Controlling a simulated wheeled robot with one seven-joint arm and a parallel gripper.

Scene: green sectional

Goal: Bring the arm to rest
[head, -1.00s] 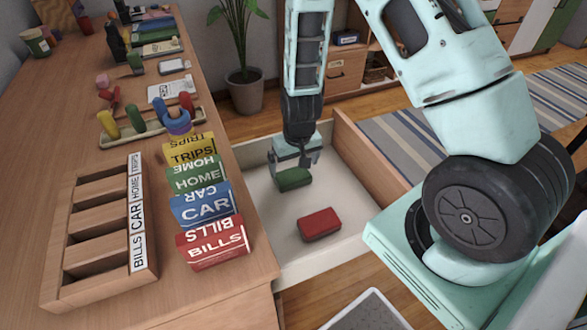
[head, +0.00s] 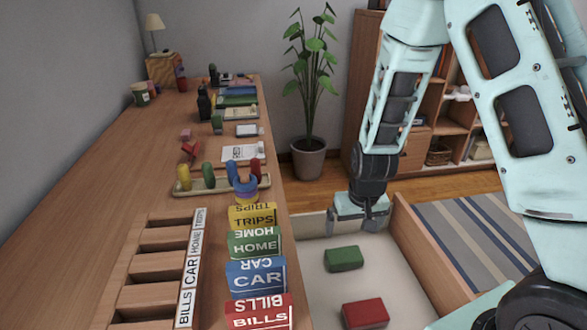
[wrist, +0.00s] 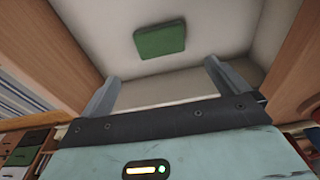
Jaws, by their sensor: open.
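My gripper (head: 362,214) is above the far end of the open drawer (head: 317,285), beyond the green block. In the wrist view my gripper (wrist: 160,85) has its two fingers wide apart with nothing between them. The green block (head: 343,258) lies on the drawer floor, apart from the fingers; it also shows in the wrist view (wrist: 160,41). The red block (head: 365,313) lies nearer in the drawer. My arm reaches down from the upper right.
The desk (head: 130,140) is on the left. It holds an empty slotted wooden rack (head: 160,238), labelled folders such as CAR (head: 256,279), and a peg tray (head: 195,189). A potted plant (head: 309,155) and a shelf unit (head: 440,135) stand behind. A striped rug (head: 465,235) lies right of the drawer.

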